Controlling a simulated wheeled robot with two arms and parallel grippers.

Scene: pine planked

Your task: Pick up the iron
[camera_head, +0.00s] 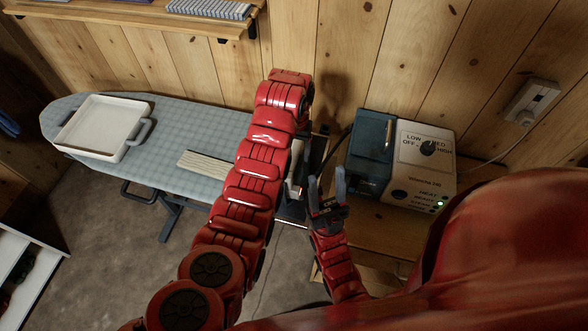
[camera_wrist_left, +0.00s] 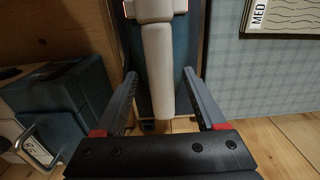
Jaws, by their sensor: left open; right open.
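The iron has a cream handle (camera_wrist_left: 157,65) and a dark teal body (camera_wrist_left: 131,62) in the left wrist view. In the head view, a small cream part (camera_head: 294,188) shows beside my left arm; the arm hides most of the iron. My left gripper (camera_wrist_left: 160,82) is open, with one finger on each side of the handle. I see no contact, and cannot tell how deep the handle sits between the fingers. In the head view the left gripper is hidden behind its own arm. My right gripper (camera_head: 327,176) is open and empty, just right of the iron.
The blue checked ironing board (camera_head: 178,135) holds a white tray (camera_head: 103,127) and a flat striped piece (camera_head: 206,165). A steam station (camera_head: 421,165) with a dial and teal tank (camera_head: 370,143) stands on a wooden table at right. A shelf (camera_head: 150,17) hangs above.

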